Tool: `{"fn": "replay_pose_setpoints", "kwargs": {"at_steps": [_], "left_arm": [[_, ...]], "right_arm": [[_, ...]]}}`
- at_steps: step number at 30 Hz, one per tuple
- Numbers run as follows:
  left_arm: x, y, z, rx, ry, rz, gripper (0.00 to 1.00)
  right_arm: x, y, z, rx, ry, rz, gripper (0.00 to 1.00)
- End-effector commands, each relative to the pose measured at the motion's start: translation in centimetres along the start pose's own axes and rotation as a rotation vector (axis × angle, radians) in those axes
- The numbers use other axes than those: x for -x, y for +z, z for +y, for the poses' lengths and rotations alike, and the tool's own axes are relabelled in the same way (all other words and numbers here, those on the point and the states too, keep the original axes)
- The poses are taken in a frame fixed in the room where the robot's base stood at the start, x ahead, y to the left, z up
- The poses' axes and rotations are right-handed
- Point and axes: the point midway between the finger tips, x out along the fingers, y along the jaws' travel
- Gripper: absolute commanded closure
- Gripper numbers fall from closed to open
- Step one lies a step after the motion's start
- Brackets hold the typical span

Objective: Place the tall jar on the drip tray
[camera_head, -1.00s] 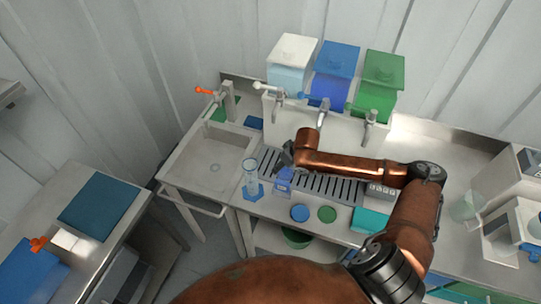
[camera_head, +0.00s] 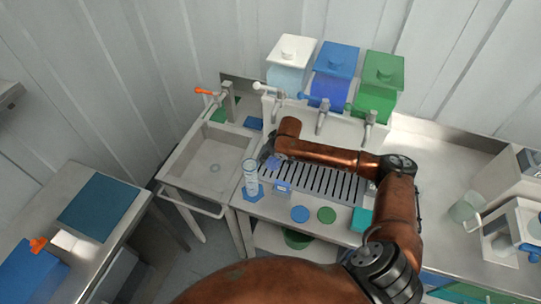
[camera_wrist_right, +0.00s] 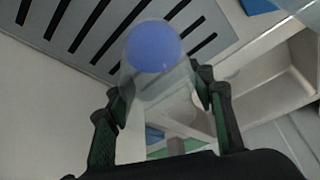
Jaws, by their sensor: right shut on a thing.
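My right gripper (camera_head: 268,156) is shut on a clear jar with blue at one end (camera_wrist_right: 153,46); the fingers (camera_wrist_right: 158,105) close around its sides in the right wrist view. In the head view only a bit of this jar (camera_head: 274,162) shows beside the gripper, over the left end of the slotted drip tray (camera_head: 325,185). The tray also shows in the right wrist view (camera_wrist_right: 88,32). I cannot tell whether the jar touches the tray. My left gripper is not in view.
A sink (camera_head: 210,160) lies to the left. White (camera_head: 286,75), blue (camera_head: 333,82) and green (camera_head: 379,88) tanks with taps stand behind the tray.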

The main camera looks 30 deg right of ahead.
Motion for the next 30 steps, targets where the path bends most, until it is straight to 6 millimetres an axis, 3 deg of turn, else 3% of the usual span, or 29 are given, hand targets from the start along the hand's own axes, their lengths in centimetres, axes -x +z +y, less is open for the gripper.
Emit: {"fn": "replay_pose_setpoints", "kwargs": {"at_steps": [1,2,9,20,30], "left_arm": [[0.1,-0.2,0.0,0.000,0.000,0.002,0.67],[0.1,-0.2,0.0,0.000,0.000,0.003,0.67],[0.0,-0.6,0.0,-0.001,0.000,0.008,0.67],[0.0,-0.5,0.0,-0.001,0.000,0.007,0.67],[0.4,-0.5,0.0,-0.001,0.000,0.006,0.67]], "right_arm": [[-0.1,0.0,-0.1,0.000,-0.001,0.000,0.77],[-0.1,0.0,0.0,0.000,-0.001,0.000,0.50],[-0.1,0.1,0.0,0.000,-0.001,0.000,0.33],[0.5,0.0,0.0,0.000,0.000,0.000,0.33],[6.8,-0.1,0.1,0.001,0.000,0.003,0.33]]}}
